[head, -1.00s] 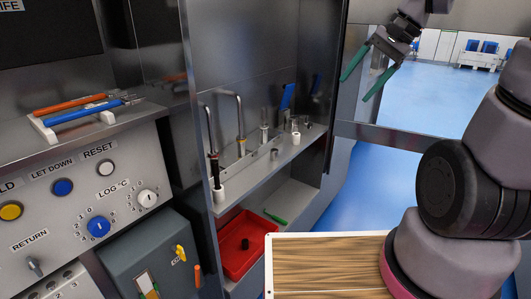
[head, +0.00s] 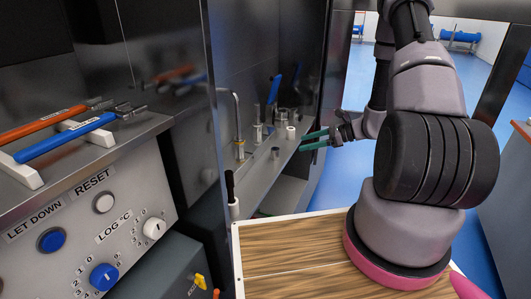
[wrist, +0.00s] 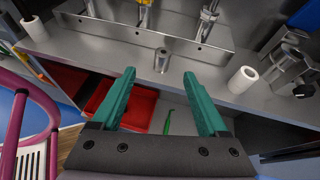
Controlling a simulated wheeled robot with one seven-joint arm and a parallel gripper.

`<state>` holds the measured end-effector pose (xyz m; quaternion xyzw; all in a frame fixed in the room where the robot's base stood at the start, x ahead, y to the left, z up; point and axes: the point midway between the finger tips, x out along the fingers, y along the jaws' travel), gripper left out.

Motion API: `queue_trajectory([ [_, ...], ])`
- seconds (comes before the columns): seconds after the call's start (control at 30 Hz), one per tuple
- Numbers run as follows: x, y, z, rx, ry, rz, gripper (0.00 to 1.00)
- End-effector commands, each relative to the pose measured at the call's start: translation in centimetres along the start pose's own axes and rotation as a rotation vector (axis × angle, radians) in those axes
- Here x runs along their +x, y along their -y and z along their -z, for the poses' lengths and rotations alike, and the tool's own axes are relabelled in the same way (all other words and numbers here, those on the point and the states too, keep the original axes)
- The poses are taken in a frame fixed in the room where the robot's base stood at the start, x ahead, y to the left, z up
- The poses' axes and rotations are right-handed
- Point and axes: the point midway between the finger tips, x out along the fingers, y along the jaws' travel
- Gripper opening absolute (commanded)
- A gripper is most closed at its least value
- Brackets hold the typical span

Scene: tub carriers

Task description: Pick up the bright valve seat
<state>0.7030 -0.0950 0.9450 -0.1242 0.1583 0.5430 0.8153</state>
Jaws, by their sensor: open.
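The bright valve seat appears to be the small shiny metal cylinder (wrist: 162,60) standing upright on the grey shelf, near its front edge, in the wrist view. It also shows in the head view (head: 275,153). My gripper (wrist: 158,73) is open and empty, its two green fingers pointing toward the shelf. In the wrist view the cylinder lies just beyond the fingertips, about between them. In the head view my gripper (head: 301,142) is at the shelf's right side, with the cylinder to the left of the fingertips and apart from them.
A white cylinder (wrist: 243,80) stands right of the metal one, and another (wrist: 35,28) at the left. A metal rack (wrist: 130,32) with upright rods is behind. Below are a red tray (wrist: 97,100) and a green object (wrist: 168,122). Metal fittings (wrist: 292,62) crowd the right.

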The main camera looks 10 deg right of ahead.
Motion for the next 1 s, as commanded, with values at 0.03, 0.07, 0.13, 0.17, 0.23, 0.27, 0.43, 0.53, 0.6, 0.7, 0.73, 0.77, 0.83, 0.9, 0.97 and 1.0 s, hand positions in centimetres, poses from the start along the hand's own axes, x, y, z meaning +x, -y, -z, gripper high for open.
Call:
queue_trajectory([
  [0.03, 0.1, 0.1, 0.9, 0.023, 0.004, 0.013, 0.77],
  [0.07, 0.2, 0.1, 1.2, 0.031, 0.006, 0.019, 0.77],
  [0.13, 0.5, 0.2, 1.7, 0.043, 0.01, 0.027, 0.77],
  [0.17, 0.8, 0.2, 1.8, 0.045, 0.011, 0.028, 0.77],
  [0.23, 1.8, 0.2, 1.7, 0.044, 0.012, 0.027, 0.77],
  [0.27, 2.3, 0.2, 1.7, 0.044, 0.012, 0.027, 0.77],
  [0.43, 4.9, 0.3, 1.6, 0.044, 0.011, 0.026, 0.77],
  [0.53, 5.7, 0.3, 1.6, 0.043, 0.01, 0.027, 0.77],
  [0.6, 6.1, 0.3, 1.6, 0.043, 0.01, 0.027, 0.77],
  [0.7, 7.3, 0.3, 1.3, 0.042, 0.011, 0.025, 0.77],
  [0.73, 7.7, 0.3, 1.2, 0.042, 0.011, 0.025, 0.77],
  [0.77, 8.2, 0.4, 1.1, 0.042, 0.011, 0.025, 0.77],
  [0.83, 9.3, 0.4, 0.9, 0.042, 0.011, 0.025, 0.77],
  [0.9, 10.2, 0.5, 0.9, 0.043, 0.011, 0.025, 0.77],
  [0.97, 10.7, 0.5, 0.9, 0.043, 0.011, 0.027, 0.77],
  [1.0, 10.9, 0.6, 0.9, 0.043, 0.011, 0.028, 0.77],
])
